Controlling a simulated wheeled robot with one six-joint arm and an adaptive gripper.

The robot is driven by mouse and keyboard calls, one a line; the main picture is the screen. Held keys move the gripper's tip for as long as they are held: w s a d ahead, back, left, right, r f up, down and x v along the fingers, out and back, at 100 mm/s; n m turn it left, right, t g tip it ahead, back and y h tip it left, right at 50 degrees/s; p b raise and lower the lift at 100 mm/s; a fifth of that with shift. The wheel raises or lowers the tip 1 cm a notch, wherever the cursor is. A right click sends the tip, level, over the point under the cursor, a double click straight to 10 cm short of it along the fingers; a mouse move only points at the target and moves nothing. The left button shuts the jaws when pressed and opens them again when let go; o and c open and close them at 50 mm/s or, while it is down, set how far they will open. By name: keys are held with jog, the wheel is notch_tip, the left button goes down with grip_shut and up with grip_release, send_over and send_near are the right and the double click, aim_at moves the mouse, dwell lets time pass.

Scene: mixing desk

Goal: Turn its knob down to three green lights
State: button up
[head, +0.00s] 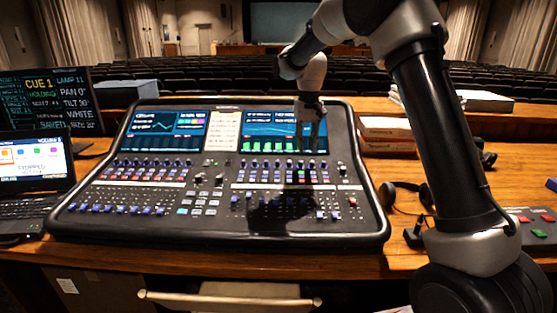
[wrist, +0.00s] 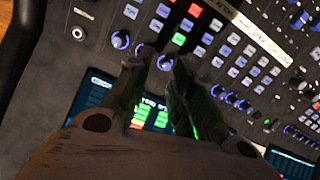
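The mixing desk (head: 215,215) has two screens, rows of knobs and buttons, and faders. My gripper (head: 308,142) points down over the desk's right half, in front of the right screen (head: 258,130). In the wrist view its two dark fingers (wrist: 160,70) are apart, with a gap between them. A knob with a bluish ring (wrist: 165,62) shows at the fingertips, between them; I cannot tell whether they touch it. Between the fingers a small label and light display (wrist: 152,115) shows green and some red, partly hidden by the fingers. How many lights are lit is unclear.
More blue-ringed knobs (wrist: 121,40) stand close on both sides of the fingers. A laptop (head: 35,175) and a cue monitor (head: 55,105) stand left of the desk. Books (head: 386,130) and headphones (head: 400,190) lie on the right.

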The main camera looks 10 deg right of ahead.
aim_at(301, 162)
jog(key=shift+w+a+r, duration=0.25)
jog(key=shift+a+r, duration=0.05)
jog(key=shift+r, duration=0.2)
jog(key=shift+w+a+r, duration=0.25)
jog(key=shift+r, duration=0.2)
jog(key=shift+s+f, duration=0.1)
jog(key=shift+f, duration=0.1)
notch_tip(301, 162, down, 8)
jog(key=shift+a+r, duration=0.15)
jog(key=shift+r, duration=0.1)
grip_shut()
